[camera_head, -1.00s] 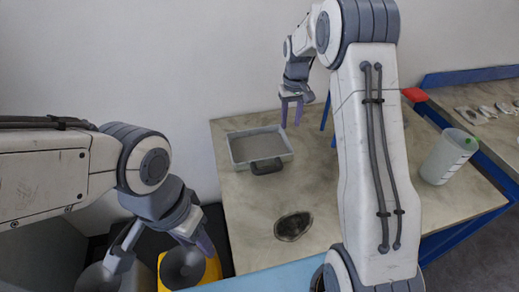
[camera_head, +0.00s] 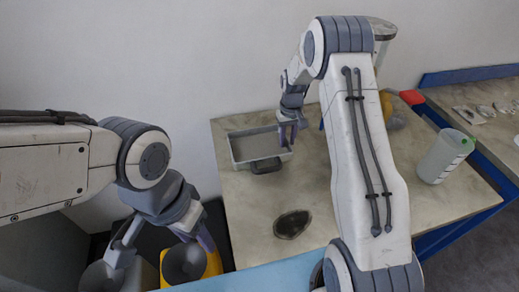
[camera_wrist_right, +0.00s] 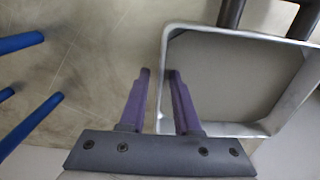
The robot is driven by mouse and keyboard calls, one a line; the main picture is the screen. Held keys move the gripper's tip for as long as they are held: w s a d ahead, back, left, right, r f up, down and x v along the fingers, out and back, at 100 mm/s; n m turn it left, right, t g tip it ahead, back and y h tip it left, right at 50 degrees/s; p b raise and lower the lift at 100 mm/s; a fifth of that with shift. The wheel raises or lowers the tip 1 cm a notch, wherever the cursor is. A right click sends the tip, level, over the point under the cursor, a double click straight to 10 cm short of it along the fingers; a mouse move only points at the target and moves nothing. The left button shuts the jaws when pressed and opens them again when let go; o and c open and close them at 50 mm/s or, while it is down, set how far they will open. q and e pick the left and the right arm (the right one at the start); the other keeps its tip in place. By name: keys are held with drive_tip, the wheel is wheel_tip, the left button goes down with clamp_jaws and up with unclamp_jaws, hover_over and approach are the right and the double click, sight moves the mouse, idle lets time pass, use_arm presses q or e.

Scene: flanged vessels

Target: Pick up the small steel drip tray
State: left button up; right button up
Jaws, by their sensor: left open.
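The small steel drip tray (camera_head: 232,152) is a shallow grey rectangular tray with a dark handle (camera_head: 264,166) on its near side. It sits flat at the back left of the table. My right gripper (camera_head: 290,140) is at the tray's right end. In the right wrist view its two purple fingers (camera_wrist_right: 160,72) are apart, one on each side of the tray's wall (camera_wrist_right: 163,75), with no clear grip on it. My left gripper (camera_head: 204,240) is low at the left, away from the tray, and open. Its fingers are partly hidden.
A dark oval patch or dish (camera_head: 292,224) lies nearer on the table (camera_head: 255,205). A white graduated beaker (camera_head: 440,158) stands at the right. A red item (camera_head: 412,97) and a yellow item (camera_head: 387,103) are behind my right arm. Blue legs (camera_wrist_right: 22,42) show in the wrist view.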

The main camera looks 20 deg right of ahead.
clamp_jaws()
drive_tip(key=shift+r, duration=0.1)
idle(1.1)
